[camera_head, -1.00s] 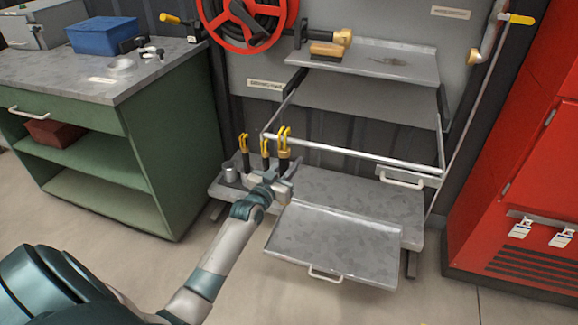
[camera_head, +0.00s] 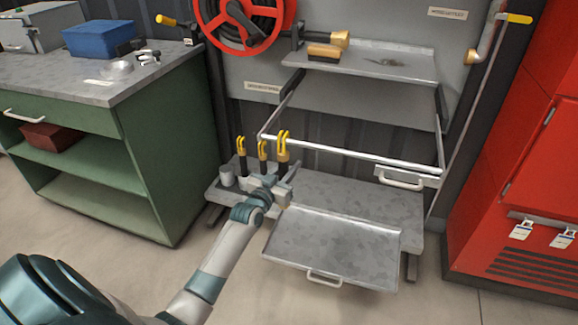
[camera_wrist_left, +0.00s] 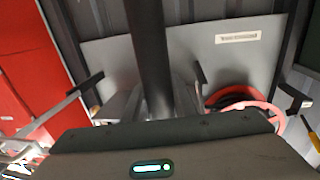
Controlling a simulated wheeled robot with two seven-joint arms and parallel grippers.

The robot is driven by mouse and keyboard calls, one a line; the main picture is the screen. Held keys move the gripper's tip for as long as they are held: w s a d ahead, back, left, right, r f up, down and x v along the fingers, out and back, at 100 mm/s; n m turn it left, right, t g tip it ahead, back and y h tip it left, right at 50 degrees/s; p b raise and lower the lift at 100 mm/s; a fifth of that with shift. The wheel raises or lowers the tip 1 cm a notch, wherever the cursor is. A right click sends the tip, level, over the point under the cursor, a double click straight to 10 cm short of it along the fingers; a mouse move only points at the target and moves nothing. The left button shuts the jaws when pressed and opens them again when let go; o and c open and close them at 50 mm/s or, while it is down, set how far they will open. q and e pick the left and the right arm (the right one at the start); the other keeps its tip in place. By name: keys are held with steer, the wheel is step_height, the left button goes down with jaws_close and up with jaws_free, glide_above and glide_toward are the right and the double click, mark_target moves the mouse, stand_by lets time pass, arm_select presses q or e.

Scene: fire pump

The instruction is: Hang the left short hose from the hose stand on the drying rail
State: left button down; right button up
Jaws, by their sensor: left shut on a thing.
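Three short black hoses with yellow hooked tops show in the head view: a left one (camera_head: 241,161), a middle one (camera_head: 263,150) and a right one (camera_head: 282,142). They are at the left end of a low grey bench; the stand is mostly hidden by my gripper. My left gripper (camera_head: 284,180) is shut on a black hose, apparently the right one of the three. In the left wrist view, the dark hose (camera_wrist_left: 148,55) rises from between the fingers. The silver drying rail (camera_head: 350,156) runs across behind and to the right. My right gripper is out of view.
A grey drip tray (camera_head: 335,245) with a handle juts out in front of the bench (camera_head: 370,205). A shelf (camera_head: 375,62) is above the rail. A green workbench (camera_head: 165,160) stands left and a red cabinet (camera_head: 525,190) right.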

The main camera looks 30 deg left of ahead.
arm_select(q)
steer(key=shift+r, duration=0.1)
steer(key=c, duration=1.4)
jaws_free()
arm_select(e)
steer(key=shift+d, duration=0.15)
arm_select(q)
steer(key=shift+s, duration=0.1)
steer(key=shift+s+d+p, duration=0.15)
steer(key=shift+s+d, duration=0.1)
steer(key=shift+s, duration=2.6)
steer(key=shift+s+d+p, duration=0.15)
steer(key=shift+s+d, duration=0.05)
steer(key=shift+s, duration=2.7)
steer(key=shift+s+d+p, duration=0.15)
steer(key=shift+s+d, duration=0.1)
steer(key=shift+s, duration=2.6)
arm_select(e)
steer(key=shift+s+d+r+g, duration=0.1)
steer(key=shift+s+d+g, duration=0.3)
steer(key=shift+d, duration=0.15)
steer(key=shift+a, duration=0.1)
